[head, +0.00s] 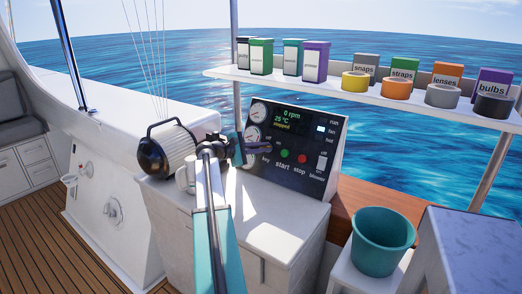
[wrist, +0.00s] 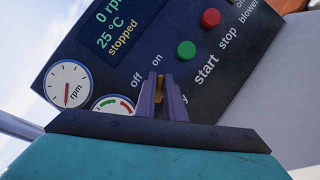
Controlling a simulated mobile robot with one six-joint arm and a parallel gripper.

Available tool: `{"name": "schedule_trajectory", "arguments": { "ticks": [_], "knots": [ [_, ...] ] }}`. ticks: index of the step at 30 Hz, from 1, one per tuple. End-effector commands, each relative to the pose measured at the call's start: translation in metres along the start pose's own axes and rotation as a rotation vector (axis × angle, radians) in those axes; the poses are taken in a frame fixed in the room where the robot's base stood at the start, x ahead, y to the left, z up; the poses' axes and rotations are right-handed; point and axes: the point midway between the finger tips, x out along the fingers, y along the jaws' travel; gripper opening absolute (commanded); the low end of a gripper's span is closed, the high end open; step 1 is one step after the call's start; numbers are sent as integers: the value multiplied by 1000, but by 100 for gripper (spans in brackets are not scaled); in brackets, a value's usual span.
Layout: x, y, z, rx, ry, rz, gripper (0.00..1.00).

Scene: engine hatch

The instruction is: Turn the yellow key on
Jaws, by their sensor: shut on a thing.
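The dark control panel (head: 310,125) stands on the white counter. Its display (head: 288,118) reads 0 rpm, 25 °C, stopped. My gripper (head: 266,148) reaches the panel's left side, by the "key" label. In the wrist view, the purple fingers of my gripper (wrist: 161,92) are shut on the yellow key (wrist: 159,84), of which only a small sliver shows between them. The "off" and "on" labels are just beyond the fingertips. The key's exact angle is hard to tell. In the head view the key is hidden behind my gripper.
The green start button (wrist: 187,50) and red stop button (wrist: 211,18) are close to my fingers. Gauges (wrist: 67,84) are at left.

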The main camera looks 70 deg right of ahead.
Motion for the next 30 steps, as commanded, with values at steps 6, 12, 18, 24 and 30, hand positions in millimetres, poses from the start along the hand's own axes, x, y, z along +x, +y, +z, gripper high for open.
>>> {"name": "schedule_trajectory", "arguments": {
  "ticks": [6,12,18,24,30],
  "knots": [
    [-1,4,-4,12,10,6,0],
    [-1,4,-3,11,10,6,0],
    [-1,3,-2,10,8,3,28],
    [0,2,-2,9,6,1,28],
    [-6,1,-1,9,5,1,28]
  ]
}}
